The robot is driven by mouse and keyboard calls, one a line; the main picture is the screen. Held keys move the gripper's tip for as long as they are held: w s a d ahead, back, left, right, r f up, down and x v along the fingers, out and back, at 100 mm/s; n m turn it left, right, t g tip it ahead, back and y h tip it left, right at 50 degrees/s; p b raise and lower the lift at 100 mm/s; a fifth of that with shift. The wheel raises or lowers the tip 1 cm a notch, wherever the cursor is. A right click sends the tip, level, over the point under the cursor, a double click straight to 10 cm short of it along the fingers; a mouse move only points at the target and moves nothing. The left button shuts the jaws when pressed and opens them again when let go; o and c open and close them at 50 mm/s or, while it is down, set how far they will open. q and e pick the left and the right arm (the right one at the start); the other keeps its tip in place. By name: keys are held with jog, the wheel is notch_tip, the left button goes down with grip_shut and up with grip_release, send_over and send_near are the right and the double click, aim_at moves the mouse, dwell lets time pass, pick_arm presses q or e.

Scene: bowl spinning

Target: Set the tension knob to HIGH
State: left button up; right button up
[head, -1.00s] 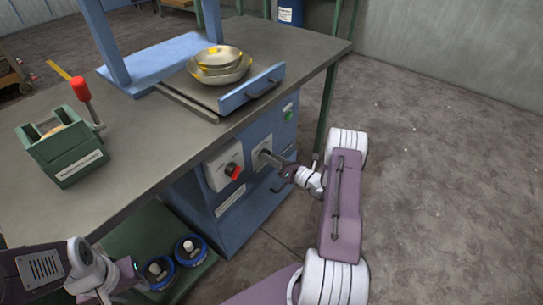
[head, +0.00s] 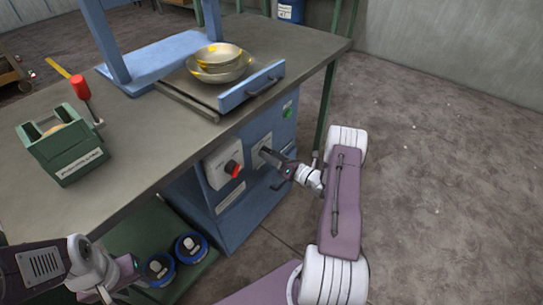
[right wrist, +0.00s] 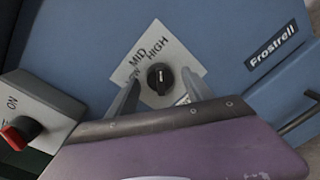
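The tension knob (right wrist: 160,78) is a black round knob with a pale pointer line, on a white plate (right wrist: 178,50) marked LOW, MID and HIGH. In the right wrist view the pointer is roughly upright, toward the space near MID and HIGH; the exact setting is hard to tell. My right gripper (right wrist: 162,94) is open, its two grey fingers apart on either side of and just below the knob. In the head view my right gripper (head: 267,156) is in front of the plate and hides the knob. My left gripper (head: 106,294) is at the lower left, its fingers unclear.
A switch box with a red knob (head: 233,169) is left of the plate; its ON label shows in the wrist view. Stacked metal bowls (head: 220,62) sit on a tray above. A green box (head: 62,150) stands on the bench (head: 140,135).

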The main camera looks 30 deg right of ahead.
jog(key=p+v, duration=0.2)
jog(key=v, duration=0.7)
jog(key=shift+p, duration=0.4)
jog(key=shift+s, duration=0.15)
